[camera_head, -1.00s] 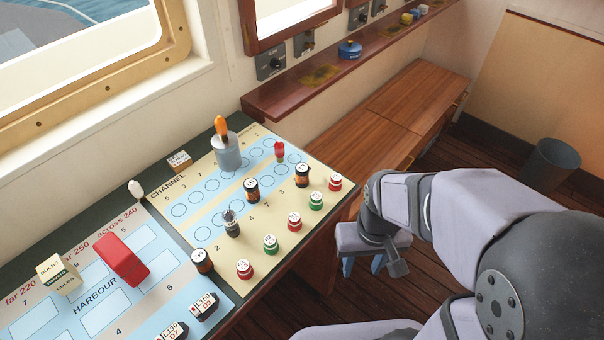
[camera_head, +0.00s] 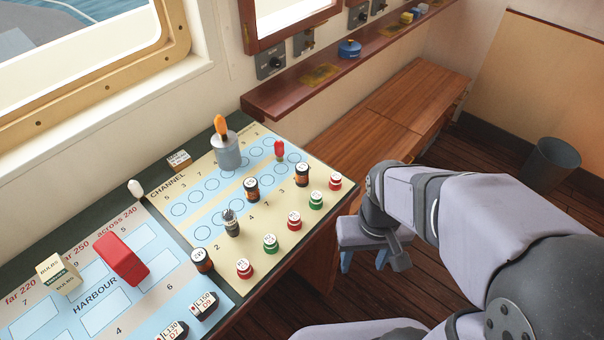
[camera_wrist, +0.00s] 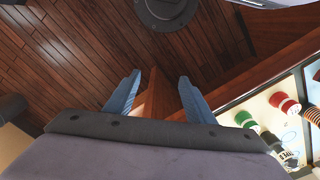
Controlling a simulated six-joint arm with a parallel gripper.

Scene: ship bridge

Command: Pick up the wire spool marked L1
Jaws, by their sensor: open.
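A row of small red and green spools runs along the near right edge of the cream chart board: red (camera_head: 245,269), green (camera_head: 270,244), red (camera_head: 294,221), green (camera_head: 316,200) and red (camera_head: 335,182). Their top labels are too small to read, so I cannot tell which is L1. My gripper (camera_head: 364,262) is open and empty, fingers down, beyond the desk's right edge and apart from the spools. In the wrist view my gripper (camera_wrist: 159,78) has both blue fingers wide apart over floor and wood. A red spool (camera_wrist: 286,104) and a green one (camera_wrist: 246,120) show at right.
Dark-labelled cylinders (camera_head: 252,189), a grey cup (camera_head: 227,152) with an orange-handled tool and a red figure-like piece (camera_head: 280,150) stand on the board. A red block (camera_head: 122,260) and a carton (camera_head: 58,273) stand at left. A wooden bench (camera_head: 385,120) lies behind my gripper.

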